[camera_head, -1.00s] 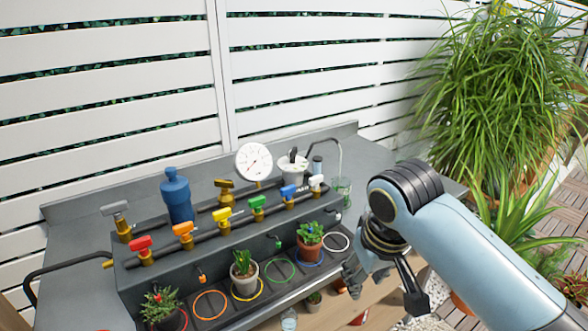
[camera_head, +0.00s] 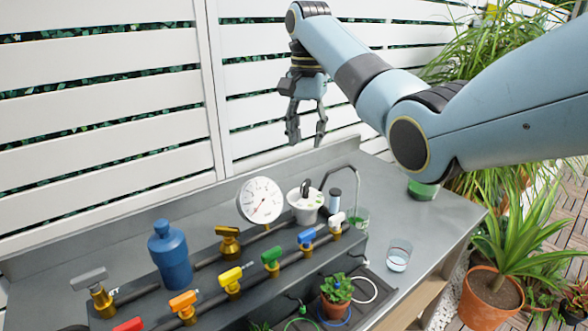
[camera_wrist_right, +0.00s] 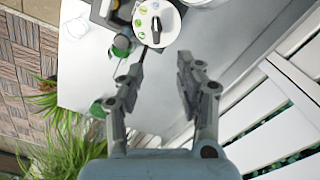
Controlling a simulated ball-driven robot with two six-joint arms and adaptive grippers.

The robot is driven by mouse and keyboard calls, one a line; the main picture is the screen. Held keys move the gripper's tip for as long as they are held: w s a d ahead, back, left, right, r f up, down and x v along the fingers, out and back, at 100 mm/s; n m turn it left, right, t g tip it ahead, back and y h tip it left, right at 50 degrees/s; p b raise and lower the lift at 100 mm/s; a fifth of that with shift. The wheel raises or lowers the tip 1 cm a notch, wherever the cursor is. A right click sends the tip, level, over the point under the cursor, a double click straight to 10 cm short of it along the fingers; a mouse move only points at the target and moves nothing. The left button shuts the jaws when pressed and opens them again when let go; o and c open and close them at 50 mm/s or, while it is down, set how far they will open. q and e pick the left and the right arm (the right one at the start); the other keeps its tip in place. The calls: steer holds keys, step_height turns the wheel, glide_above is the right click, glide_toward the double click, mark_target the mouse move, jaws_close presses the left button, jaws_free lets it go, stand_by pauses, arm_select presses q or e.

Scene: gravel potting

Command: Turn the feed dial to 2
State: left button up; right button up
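The feed dial (camera_head: 306,203) is on top of a round white unit at the back of the grey bench, right of the pressure gauge. In the right wrist view its white face (camera_wrist_right: 142,24) carries small green and yellow marks and a dark knob; I cannot read the setting. My right gripper (camera_head: 306,141) is open and empty, pointing down, above and behind the dial in the head view. In the right wrist view its spread fingers (camera_wrist_right: 160,78) are below the dial in the picture, with nothing between them. My left gripper is not in view.
Several coloured valves, including a blue one (camera_head: 310,236), line the front pipe. A clear glass (camera_head: 398,257) stands on the right bench.

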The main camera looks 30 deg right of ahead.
mark_target(307, 180)
steer(key=shift+s+f, duration=0.65)
steer(key=shift+f, duration=0.25)
step_height(307, 180, down, 4)
steer(key=shift+w+r+p, duration=0.15)
steer(key=shift+r+p, duration=0.05)
steer(key=shift+p, duration=0.15)
step_height(307, 180, down, 5)
steer(key=shift+w+r, duration=0.1)
steer(key=shift+c, duration=0.3)
steer(key=c, duration=0.4)
jaws_close()
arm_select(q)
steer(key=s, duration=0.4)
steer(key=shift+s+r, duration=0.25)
